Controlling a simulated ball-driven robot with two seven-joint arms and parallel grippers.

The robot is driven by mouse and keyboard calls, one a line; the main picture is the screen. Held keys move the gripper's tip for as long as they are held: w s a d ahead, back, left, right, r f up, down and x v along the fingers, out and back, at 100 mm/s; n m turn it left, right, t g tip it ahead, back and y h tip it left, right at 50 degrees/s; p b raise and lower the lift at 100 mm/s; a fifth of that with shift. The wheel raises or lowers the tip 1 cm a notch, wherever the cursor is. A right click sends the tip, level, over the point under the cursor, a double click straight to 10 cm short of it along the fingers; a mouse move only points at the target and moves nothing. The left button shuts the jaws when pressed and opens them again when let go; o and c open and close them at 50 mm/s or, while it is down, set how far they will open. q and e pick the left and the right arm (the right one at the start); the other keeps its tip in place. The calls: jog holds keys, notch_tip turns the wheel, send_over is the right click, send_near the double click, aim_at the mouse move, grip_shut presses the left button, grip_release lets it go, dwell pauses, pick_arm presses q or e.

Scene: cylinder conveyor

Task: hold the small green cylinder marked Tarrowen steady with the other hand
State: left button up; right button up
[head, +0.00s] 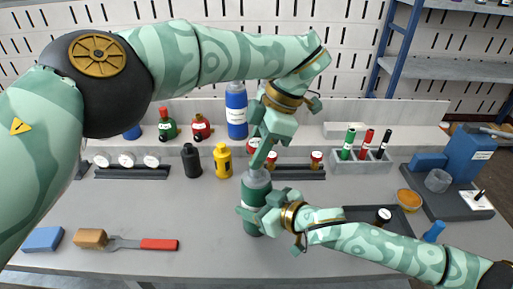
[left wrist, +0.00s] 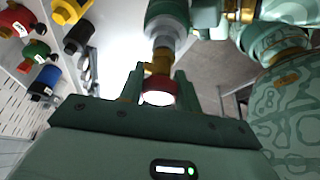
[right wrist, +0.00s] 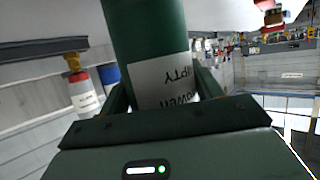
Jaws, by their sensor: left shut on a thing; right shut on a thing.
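The green cylinder (head: 254,226) stands upright on the bench, with a grey shoulder on top. My right gripper (head: 252,210) is shut around the cylinder's body from the right. My left gripper (head: 261,163) points down just above the cylinder's top. It is shut on a brass valve with a red, white-faced knob (left wrist: 159,92). The brass stem lines up with the cylinder's grey neck; I cannot tell whether it is threaded in. In the head view my left fingers hide the valve.
A black and a yellow cylinder (head: 222,161) stand behind, left of the held one. Racks hold gauges (head: 126,160) and red-knobbed valves (head: 316,159). A brush (head: 130,243) and a blue block (head: 42,239) lie at front left. A black tray (head: 405,222) lies at right.

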pick_arm(q)
jog(key=o, duration=1.1)
jog(key=shift+r, duration=1.25)
jog(key=n+g, duration=0.1)
jog(key=n, duration=0.2)
jog(key=shift+n+h, duration=0.3)
jog(key=shift+n+g+h, duration=0.3)
jog(key=shift+n+g, duration=0.3)
jog(key=shift+n, duration=0.6)
jog(key=shift+n+g, duration=0.3)
jog(key=shift+n, duration=0.5)
jog(key=n+h, duration=0.2)
jog(key=n, duration=0.2)
jog(key=shift+g, duration=0.4)
